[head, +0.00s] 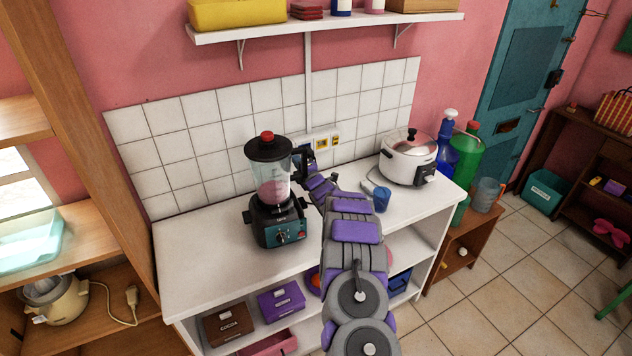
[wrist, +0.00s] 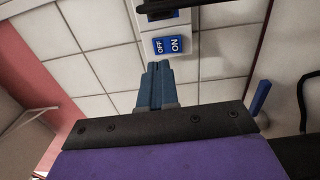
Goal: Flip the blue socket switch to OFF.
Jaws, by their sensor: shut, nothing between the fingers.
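The blue socket switch (wrist: 172,45), marked OFF on its left part and ON on its right part, is on the tiled wall in the wrist view. Its tilt cannot be told for sure. My gripper (wrist: 158,66) is shut and empty, with its blue fingertips just below the switch in the picture. Whether they touch it cannot be told. In the head view my gripper (head: 303,153) is at the wall behind the blender, and it hides the blue switch there.
A blender (head: 271,187) stands on the white counter left of my arm. A rice cooker (head: 408,158) and a blue cup (head: 381,199) are to the right. Yellow switches (head: 335,140) sit on the socket strip right of my gripper. A white shelf (head: 330,25) hangs above.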

